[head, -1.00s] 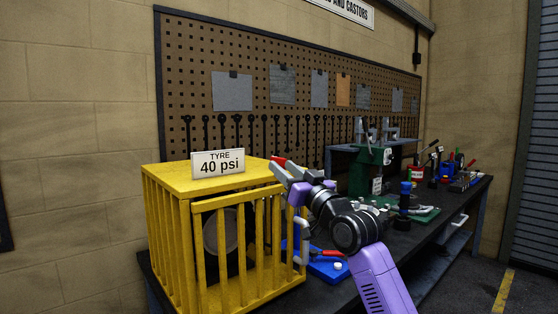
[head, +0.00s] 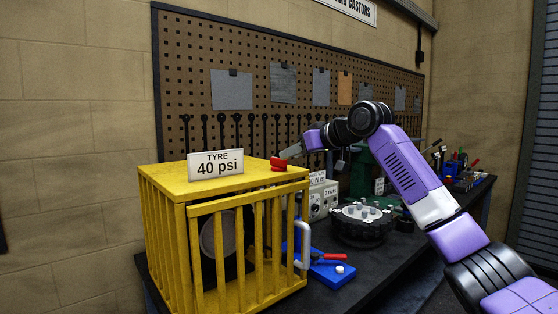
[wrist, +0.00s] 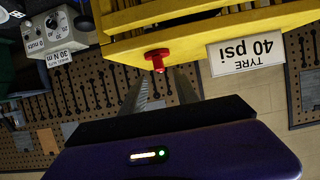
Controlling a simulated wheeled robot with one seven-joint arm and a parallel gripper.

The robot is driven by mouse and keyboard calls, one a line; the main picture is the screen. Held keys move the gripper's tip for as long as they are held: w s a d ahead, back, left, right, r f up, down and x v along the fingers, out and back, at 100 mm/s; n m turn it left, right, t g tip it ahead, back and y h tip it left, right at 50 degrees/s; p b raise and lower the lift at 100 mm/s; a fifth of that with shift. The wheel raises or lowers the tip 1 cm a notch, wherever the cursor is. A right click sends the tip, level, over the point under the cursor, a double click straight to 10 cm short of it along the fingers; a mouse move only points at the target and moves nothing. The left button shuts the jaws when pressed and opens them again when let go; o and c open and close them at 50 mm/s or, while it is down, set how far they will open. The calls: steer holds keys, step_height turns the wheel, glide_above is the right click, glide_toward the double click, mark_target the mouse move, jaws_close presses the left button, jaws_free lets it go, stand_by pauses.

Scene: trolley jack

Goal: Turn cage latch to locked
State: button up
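The yellow barred cage (head: 160,175) stands on the left of the bench, with its barred door at the front and a grey handle (head: 303,245) on the door's right side. The red cage latch (head: 279,164) is at the right end of the cage top. It also shows in the wrist view (wrist: 157,58), standing out from the yellow edge. My gripper (head: 290,153) is just behind and right of the latch. In the wrist view its two fingers (wrist: 160,88) are apart with nothing between them, and the latch is just beyond their tips. I cannot tell whether they touch it.
A "TYRE 40 psi" sign (head: 216,164) stands on the cage top. Right of the cage are a grey dial box (head: 322,198), a dark round part with studs (head: 362,220) and a blue tray (head: 330,272) with red-handled pliers. A pegboard (head: 240,60) is behind.

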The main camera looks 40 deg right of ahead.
mark_target(278, 164)
steer(key=shift+p+x, duration=0.75)
steer(key=shift+x, duration=2.85)
steer(key=shift+r, duration=0.1)
jaws_close()
